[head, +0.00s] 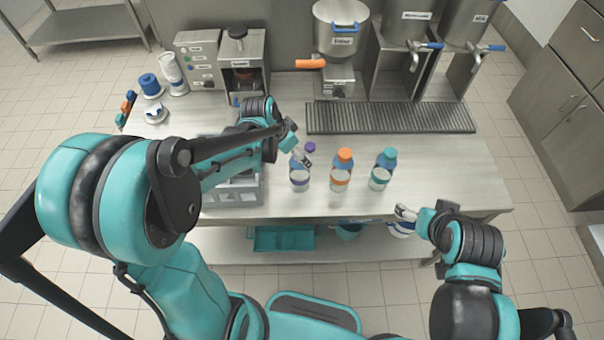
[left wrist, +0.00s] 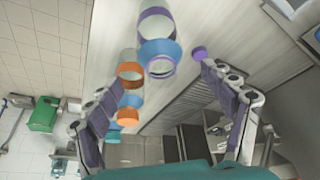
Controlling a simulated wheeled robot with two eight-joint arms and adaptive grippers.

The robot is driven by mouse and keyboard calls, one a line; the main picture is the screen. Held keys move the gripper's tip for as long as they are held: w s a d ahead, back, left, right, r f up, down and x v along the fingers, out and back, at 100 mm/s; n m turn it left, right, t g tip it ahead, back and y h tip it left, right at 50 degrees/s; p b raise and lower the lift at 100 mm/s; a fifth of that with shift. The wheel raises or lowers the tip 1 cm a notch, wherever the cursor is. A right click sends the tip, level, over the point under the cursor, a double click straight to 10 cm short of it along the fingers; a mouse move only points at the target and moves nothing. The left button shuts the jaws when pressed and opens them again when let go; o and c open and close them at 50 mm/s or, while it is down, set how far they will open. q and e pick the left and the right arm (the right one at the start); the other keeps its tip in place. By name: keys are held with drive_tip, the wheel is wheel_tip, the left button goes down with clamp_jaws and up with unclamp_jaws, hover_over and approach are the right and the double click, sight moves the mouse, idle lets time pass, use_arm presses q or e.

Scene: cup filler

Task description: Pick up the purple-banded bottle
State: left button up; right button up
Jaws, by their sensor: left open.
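The purple-banded bottle (head: 299,181) stands upright on the counter, leftmost of three bottles. In the left wrist view this bottle (left wrist: 156,24) has a blue shoulder and an open, uncapped mouth. A purple cap (head: 310,147) lies apart on the counter behind it; it also shows in the left wrist view (left wrist: 199,52). My left gripper (head: 303,158) is at the bottle's top in the head view, partly covering it. Its fingers (left wrist: 160,105) are spread wide and empty, with the bottle beyond them. My right gripper (head: 404,212) is at the counter's front edge, its jaws too small to judge.
An orange-capped bottle (head: 341,172) and a teal-capped bottle (head: 383,170) stand to the right. A grey rack (head: 243,190) is left of the bottles, partly behind my left arm. A drip grate (head: 390,118) and dispensers (head: 340,32) are behind. The right counter area is clear.

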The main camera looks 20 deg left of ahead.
sight(300, 171)
use_arm(q)
drive_tip(key=b+x, duration=0.1)
drive_tip(key=x, duration=0.3)
drive_tip(key=shift+w+f, duration=0.2)
drive_tip(key=shift+f, duration=0.15)
drive_tip(key=c, duration=1.1)
drive_tip(key=shift+r, duration=0.1)
